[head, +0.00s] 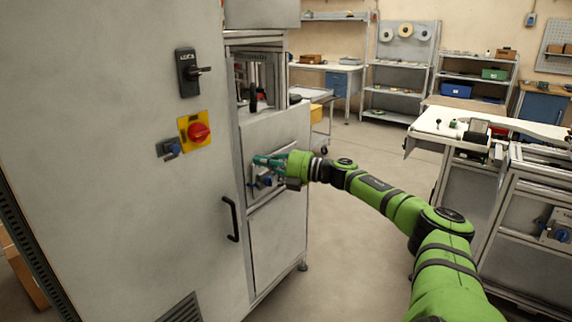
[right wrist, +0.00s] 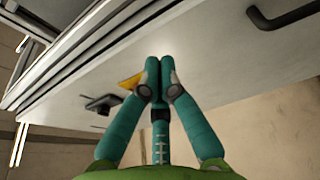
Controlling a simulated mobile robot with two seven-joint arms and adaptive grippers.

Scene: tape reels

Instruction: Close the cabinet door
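The tall grey cabinet door (head: 110,150) fills the left of the head view. It carries a black latch (head: 190,72), a red rotary switch (head: 198,132) on a yellow plate, and a black pull handle (head: 231,218) near its right edge. I cannot tell how far it stands from its frame. My left gripper is not in view.
A white workbench (head: 490,125) stands at the right, with shelves (head: 402,70) at the back. A small cart (head: 318,105) is behind the machine. Grey floor (head: 345,245) lies open between the cabinet and my right arm.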

